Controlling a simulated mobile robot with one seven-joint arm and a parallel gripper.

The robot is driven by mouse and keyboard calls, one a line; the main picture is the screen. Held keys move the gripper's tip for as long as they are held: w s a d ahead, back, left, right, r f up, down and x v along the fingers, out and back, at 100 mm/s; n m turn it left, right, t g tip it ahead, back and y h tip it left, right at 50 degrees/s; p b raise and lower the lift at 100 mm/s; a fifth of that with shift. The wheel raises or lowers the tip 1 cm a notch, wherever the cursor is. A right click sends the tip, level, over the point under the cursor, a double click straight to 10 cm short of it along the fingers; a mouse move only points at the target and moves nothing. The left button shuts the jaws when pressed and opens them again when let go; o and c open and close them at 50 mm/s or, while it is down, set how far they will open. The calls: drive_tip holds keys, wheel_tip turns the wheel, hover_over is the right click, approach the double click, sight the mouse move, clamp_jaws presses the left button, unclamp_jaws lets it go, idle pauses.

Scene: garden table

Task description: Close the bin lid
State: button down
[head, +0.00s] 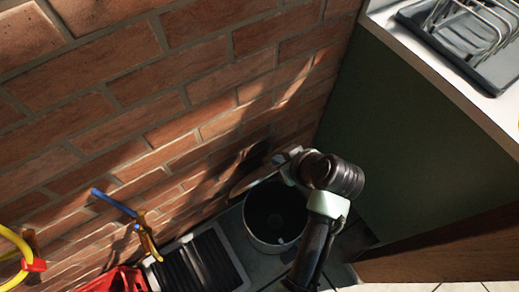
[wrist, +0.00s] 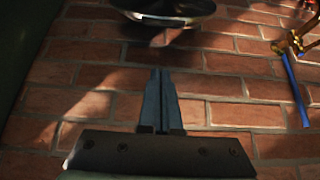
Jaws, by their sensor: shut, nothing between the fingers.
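The bin (head: 249,237) stands on the floor by the brick wall in the head view. It is open, with a pale rim and a dark inside. Its lid (head: 252,179) appears raised at the wall side, seen nearly edge-on. In the wrist view a shiny rounded metal edge, which looks like the lid (wrist: 165,17), shows at the top. My gripper (wrist: 160,75) is shut and empty, its fingers against a background of brick and apart from that edge in the picture. In the head view my arm hides part of the bin's right side, and the fingertips are hard to make out.
A green cabinet side (head: 400,150) stands to the right, below a white counter with a dish rack (head: 468,32). Left of the bin are a dark ridged tray (head: 200,265), a red crate (head: 118,281) and a brass tap (head: 147,240) with a blue part (head: 113,203).

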sight(273, 172)
drive_tip(key=b+x, duration=0.3)
drive_tip(key=x, duration=0.7)
drive_tip(key=shift+f, duration=0.1)
drive_tip(key=shift+s+d+f, duration=0.3)
drive_tip(key=shift+s+d, duration=0.45)
drive_tip(key=shift+s, duration=0.15)
drive_tip(key=shift+s+d+f, duration=0.15)
drive_tip(key=shift+s+d, duration=0.3)
drive_tip(key=shift+s, duration=0.1)
drive_tip(key=shift+f, duration=0.1)
